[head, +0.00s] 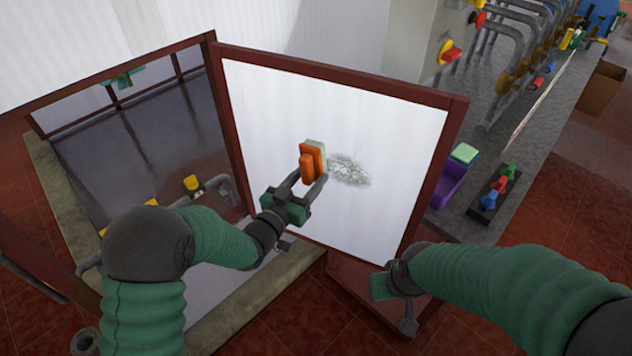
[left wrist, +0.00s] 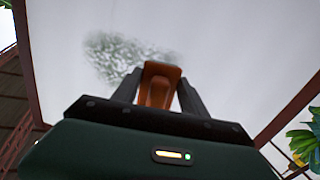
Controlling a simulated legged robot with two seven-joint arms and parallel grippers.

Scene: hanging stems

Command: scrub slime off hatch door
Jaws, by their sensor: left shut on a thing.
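The hatch door (head: 400,130) is a white panel in a dark red frame, standing swung open. A grey-green speckled slime patch (head: 350,170) is on its face near the middle; it also shows in the left wrist view (left wrist: 118,58). My left gripper (head: 308,184) is shut on an orange-handled scrubber (head: 309,164) with a pale green pad facing the panel. The scrubber is at the patch's left edge in the head view; I cannot tell whether the pad touches the door. My right gripper (head: 392,303) is low, below the door's lower right corner, and its jaws are unclear.
A counter (head: 470,220) at right holds a purple bin (head: 447,186), a green sponge-like block (head: 465,154) and a dark rack (head: 493,194) with coloured handles. Pipes and valves stand behind. The hatch opening with a stone-like rim (head: 60,205) is at left.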

